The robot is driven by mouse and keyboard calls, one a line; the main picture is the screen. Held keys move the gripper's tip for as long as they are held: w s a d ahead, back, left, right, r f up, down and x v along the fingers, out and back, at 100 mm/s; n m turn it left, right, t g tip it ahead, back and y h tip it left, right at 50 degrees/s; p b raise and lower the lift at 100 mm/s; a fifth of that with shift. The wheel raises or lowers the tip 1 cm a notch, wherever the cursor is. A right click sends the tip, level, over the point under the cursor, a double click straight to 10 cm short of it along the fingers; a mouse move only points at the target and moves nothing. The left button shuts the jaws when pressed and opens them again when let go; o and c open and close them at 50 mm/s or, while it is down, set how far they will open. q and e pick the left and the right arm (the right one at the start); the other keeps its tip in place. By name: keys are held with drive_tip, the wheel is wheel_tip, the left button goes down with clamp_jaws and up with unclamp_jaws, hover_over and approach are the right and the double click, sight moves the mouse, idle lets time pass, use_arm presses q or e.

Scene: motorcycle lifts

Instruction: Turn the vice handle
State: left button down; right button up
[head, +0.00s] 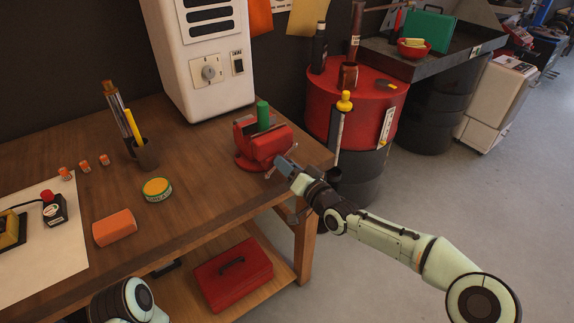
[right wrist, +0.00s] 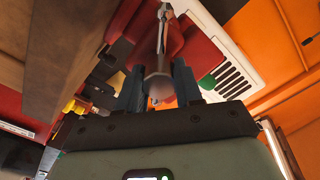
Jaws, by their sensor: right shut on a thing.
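The red vice (head: 260,148) is fixed on the wooden workbench near its right front corner, with a green cylinder (head: 263,115) at its top. Its thin metal vice handle (head: 269,174) is at the front, partly hidden by my gripper. My right gripper (head: 283,163) is at the front right of the vice, shut on the handle. In the right wrist view the grey handle end (right wrist: 158,86) lies between the two dark fingers of the gripper (right wrist: 156,76), and the red vice body (right wrist: 198,55) is behind. My left gripper is out of view; only part of my left arm shows.
The workbench (head: 205,165) holds a white machine (head: 205,60), a pen cup (head: 146,154), a round tin (head: 157,189) and an orange block (head: 114,228). A red toolbox (head: 233,278) sits on the lower shelf. A red drum (head: 345,105) stands right of the bench.

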drive_tip(key=m, duration=0.3)
drive_tip(key=shift+d+b, duration=0.2)
drive_tip(key=shift+b, duration=0.1)
drive_tip(key=m+b, duration=0.1)
drive_tip(key=m, duration=0.1)
drive_tip(key=shift+w+m, duration=0.1)
drive_tip(key=shift+m, duration=0.2)
drive_tip(key=m+b, duration=0.2)
drive_tip(key=m, duration=0.1)
drive_tip(key=shift+f+m, duration=0.2)
drive_tip(key=shift+m, duration=0.1)
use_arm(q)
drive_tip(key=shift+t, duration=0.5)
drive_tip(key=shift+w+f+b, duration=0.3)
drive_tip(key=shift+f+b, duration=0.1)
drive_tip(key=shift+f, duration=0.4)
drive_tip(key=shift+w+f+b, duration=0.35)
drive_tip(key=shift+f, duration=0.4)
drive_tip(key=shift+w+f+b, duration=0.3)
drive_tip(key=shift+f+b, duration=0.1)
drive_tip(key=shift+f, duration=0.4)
use_arm(e)
drive_tip(key=shift+d+m, duration=0.1)
drive_tip(key=shift+m, duration=1.7)
